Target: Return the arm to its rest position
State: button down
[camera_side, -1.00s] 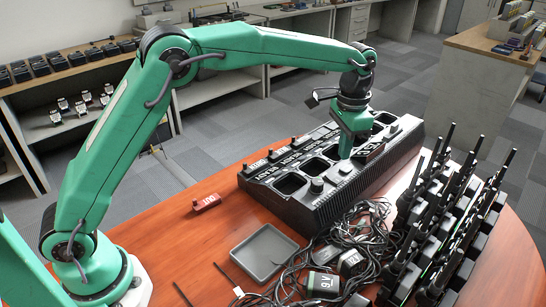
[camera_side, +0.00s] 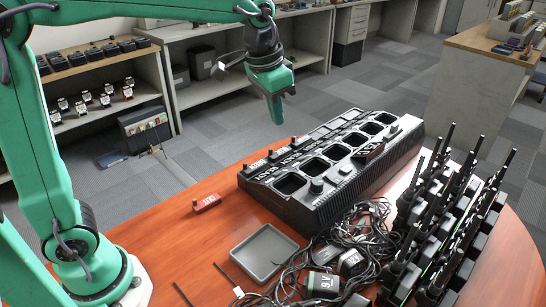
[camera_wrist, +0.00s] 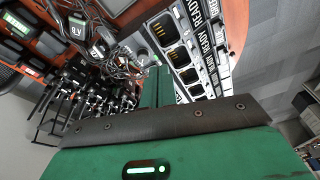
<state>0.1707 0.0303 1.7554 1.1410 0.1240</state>
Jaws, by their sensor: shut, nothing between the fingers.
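My arm is green with dark joints. My gripper (camera_side: 277,108) is shut and empty, pointing down in the air above and behind the left part of the black charger bank (camera_side: 330,208). It touches nothing. In the wrist view the gripper's green fingers (camera_wrist: 155,88) show close together, with the charger bank (camera_wrist: 190,50) beyond them. The charger bank sits on the wooden table, with several open slots and a knob at its front.
Tangled black cables (camera_side: 345,240) lie before the charger bank. Several upright radios (camera_side: 450,215) with tall antennas stand at the right. Shelves (camera_side: 190,100) stand behind. The air left of the charger is free.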

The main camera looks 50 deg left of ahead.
jog(key=s+a+f+n+t, duration=0.1)
jog(key=s+a+f, duration=0.1)
jog(key=s, duration=0.7)
jog(key=s+a+f+n+t, duration=0.2)
jog(key=s+a, duration=0.3)
jog(key=s, duration=0.5)
